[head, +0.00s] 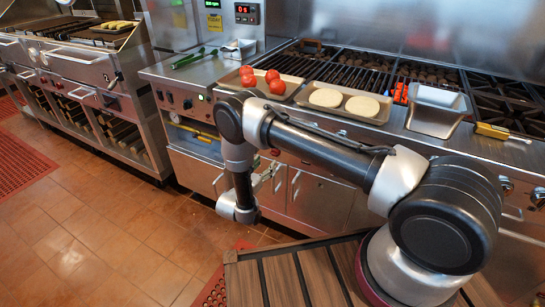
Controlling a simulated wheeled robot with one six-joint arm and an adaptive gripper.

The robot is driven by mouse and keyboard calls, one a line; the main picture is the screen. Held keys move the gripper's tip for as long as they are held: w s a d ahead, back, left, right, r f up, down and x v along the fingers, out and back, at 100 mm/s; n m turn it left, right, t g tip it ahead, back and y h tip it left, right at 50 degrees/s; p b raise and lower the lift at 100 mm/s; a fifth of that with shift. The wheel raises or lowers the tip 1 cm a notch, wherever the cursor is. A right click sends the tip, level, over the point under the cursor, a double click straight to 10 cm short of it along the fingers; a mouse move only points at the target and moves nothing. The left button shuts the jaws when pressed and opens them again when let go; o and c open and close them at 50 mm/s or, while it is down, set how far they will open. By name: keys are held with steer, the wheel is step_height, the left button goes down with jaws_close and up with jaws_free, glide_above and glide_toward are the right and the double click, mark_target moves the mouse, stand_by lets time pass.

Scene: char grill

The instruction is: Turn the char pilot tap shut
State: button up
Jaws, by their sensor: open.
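My gripper (268,176) is low in front of the grill's lower doors, pointing toward the appliance front. It is small in the view and partly hidden behind my wrist; its fingers look apart, with nothing seen between them. A small red knob-like part (275,152) shows on the front panel just above my gripper. I cannot tell whether it is the char pilot tap, or how it is turned. My arm hides much of the grill's front panel.
Tomatoes (272,76) sit on a tray, and two pale round patties (362,106) on another tray. A steel pan (437,108) stands to their right. A wood-topped surface (310,275) is near me. Tiled floor (110,225) is clear at left.

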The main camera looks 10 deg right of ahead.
steer(key=x, duration=0.7)
steer(key=shift+d, duration=0.1)
steer(key=c, duration=1.1)
